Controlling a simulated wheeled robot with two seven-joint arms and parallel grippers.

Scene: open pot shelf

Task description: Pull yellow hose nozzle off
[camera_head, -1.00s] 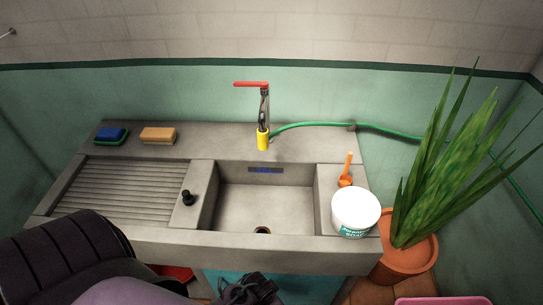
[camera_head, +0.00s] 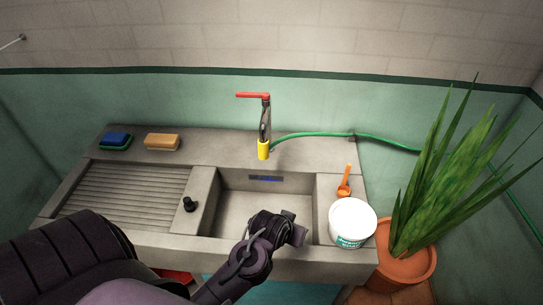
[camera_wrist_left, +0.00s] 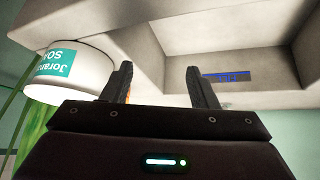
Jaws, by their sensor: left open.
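The yellow hose nozzle (camera_head: 263,150) sits on the end of the tap's spout, at the back of the concrete sink (camera_head: 225,205). The tap has a red lever (camera_head: 253,96), and the green hose (camera_head: 340,135) runs from the nozzle to the right along the wall. My left gripper (camera_head: 298,230) is over the front right of the basin, well in front of and below the nozzle. In the left wrist view its two dark fingers (camera_wrist_left: 158,88) are apart with nothing between them. The nozzle is not seen in that view. My right gripper is not seen.
A white soap tub (camera_head: 352,222) stands on the right ledge, close to my left gripper, with an orange-handled tool (camera_head: 345,182) behind it. A potted plant (camera_head: 405,250) is at right. Sponges (camera_head: 162,142) lie at back left. A black plug (camera_head: 189,204) is left of the basin.

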